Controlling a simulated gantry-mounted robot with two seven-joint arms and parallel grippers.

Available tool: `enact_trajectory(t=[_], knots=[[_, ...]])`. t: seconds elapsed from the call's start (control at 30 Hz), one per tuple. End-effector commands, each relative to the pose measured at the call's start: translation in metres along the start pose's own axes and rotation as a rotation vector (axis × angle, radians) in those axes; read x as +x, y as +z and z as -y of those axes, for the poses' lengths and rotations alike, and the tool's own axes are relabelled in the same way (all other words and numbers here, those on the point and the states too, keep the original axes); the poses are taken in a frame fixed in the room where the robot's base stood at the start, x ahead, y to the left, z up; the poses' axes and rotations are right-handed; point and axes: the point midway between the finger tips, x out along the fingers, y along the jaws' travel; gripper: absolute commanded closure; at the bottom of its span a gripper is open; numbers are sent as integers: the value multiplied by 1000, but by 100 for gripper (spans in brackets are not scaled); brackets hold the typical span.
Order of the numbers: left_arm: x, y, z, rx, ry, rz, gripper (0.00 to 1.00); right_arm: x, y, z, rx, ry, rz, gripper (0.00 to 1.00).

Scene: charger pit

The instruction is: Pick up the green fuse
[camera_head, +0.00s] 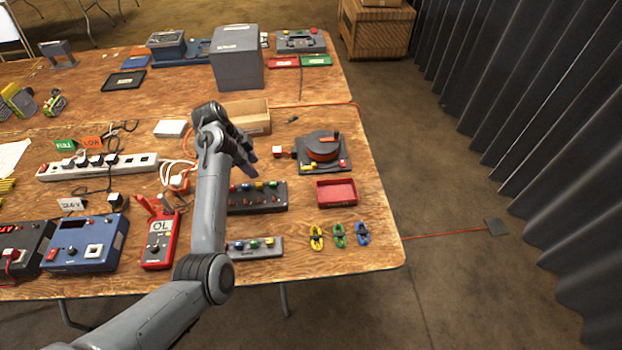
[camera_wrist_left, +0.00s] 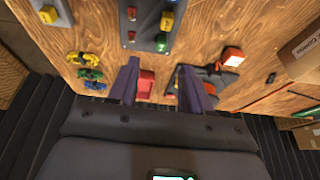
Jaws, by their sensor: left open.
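A dark fuse block (camera_head: 262,204) lies on the table and carries small coloured pieces, including red, yellow and green ones. The green fuse (camera_head: 273,184) is at its right end; it also shows in the left wrist view (camera_wrist_left: 162,43), near the block's near end. My left gripper (camera_head: 248,158) is open and empty, above the table just behind the block. In the left wrist view its two fingers (camera_wrist_left: 158,66) are spread, with the green fuse beyond the tips. My arm hides the block's left end in the head view. My right gripper is not in view.
A red tray (camera_head: 336,205) and a reel device (camera_head: 322,150) stand right of the block. Yellow (camera_head: 316,238), green (camera_head: 338,236) and blue (camera_head: 362,234) clips lie near the front right. A grey strip (camera_head: 270,252) with coloured knobs and a red meter (camera_head: 160,240) are near the front edge.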

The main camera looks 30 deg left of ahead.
Motion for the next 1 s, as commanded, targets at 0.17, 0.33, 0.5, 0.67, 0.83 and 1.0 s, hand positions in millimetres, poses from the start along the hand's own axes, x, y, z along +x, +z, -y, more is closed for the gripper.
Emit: enact_trajectory(t=[0.17, 0.33, 0.5, 0.67, 0.83, 1.0], knots=[[11, 5, 4, -17, 23, -33, 51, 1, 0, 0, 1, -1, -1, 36], [35, 4, 4, -17, 23, -33, 51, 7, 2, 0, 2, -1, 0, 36], [49, 3, 4, -17, 21, -32, 51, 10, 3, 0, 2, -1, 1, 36], [57, 3, 4, -16, 20, -31, 51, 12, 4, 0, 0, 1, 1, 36], [79, 4, 5, -16, 22, -31, 51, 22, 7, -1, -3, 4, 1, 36], [97, 4, 5, -16, 21, -32, 51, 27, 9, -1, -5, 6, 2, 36]])
